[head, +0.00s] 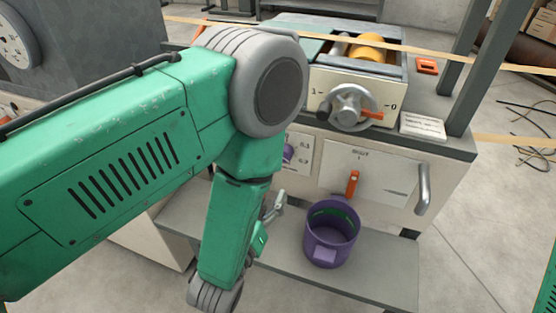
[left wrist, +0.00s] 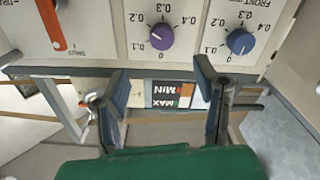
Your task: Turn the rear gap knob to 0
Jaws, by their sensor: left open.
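A purple knob (left wrist: 161,37) sits on a white panel with a scale marked 0.1 to 0.4, upside down in the left wrist view. Its pale mark seems to point left, near 0.1 to 0.2, but is small. Its name label is cut off. A blue knob (left wrist: 240,41), under a partly visible FRONT label, is to its right. In the head view the purple knob (head: 289,153) is partly hidden by my left arm. My left gripper (left wrist: 165,85) is open and empty, its fingers below the knobs in the wrist picture. The gripper (head: 268,215) is largely hidden in the head view.
An orange lever (left wrist: 52,22) is left of the purple knob. A purple bucket (head: 332,232) stands on the grey shelf (head: 375,286). A handwheel (head: 348,106) and a grey door handle (head: 423,188) protrude from the machine. A MIN/MAX label (left wrist: 172,94) shows between the fingers.

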